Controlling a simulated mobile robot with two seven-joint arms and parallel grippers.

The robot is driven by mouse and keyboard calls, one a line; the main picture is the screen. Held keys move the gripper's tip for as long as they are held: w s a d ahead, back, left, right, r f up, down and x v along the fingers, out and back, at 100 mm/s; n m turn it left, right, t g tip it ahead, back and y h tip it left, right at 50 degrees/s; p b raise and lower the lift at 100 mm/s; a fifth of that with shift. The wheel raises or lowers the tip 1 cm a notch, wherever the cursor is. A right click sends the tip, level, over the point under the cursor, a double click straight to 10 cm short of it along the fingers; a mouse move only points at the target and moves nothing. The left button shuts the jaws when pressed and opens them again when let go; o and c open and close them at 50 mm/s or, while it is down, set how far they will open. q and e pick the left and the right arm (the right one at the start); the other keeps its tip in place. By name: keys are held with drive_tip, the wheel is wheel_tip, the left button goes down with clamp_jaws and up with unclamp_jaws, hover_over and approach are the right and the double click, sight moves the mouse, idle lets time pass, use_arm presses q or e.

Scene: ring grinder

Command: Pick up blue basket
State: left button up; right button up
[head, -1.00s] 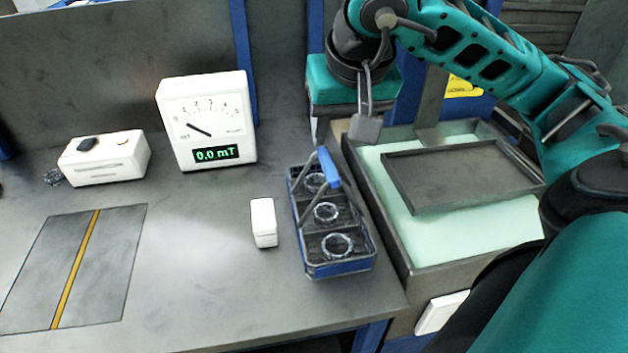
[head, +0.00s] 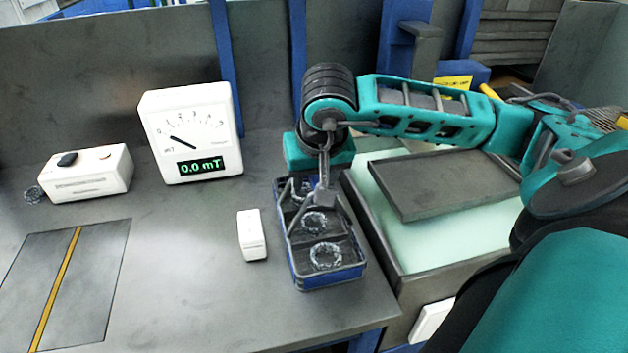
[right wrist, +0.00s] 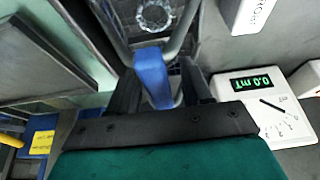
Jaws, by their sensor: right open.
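The blue basket (head: 330,274) stands on the grey bench in the head view, with clear rings in its compartments. My right gripper (head: 322,180) is over the back part of the basket and hides its handle there. In the right wrist view, the blue handle grip (right wrist: 152,76) lies between the two dark fingers of the open right gripper (right wrist: 160,80). I cannot tell whether a finger touches it. My left gripper is not in view.
A white block (head: 252,236) stands just left of the basket. A meter reading 0.0 mT (head: 190,132) and a white box (head: 86,173) are behind and left. A tray (head: 445,185) rests over a pale green basin (head: 425,238) close on the right. The front left bench is mostly clear.

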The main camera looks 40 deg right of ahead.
drive_tip(key=shift+c, duration=0.2)
clamp_jaws()
idle(0.3)
idle(0.3)
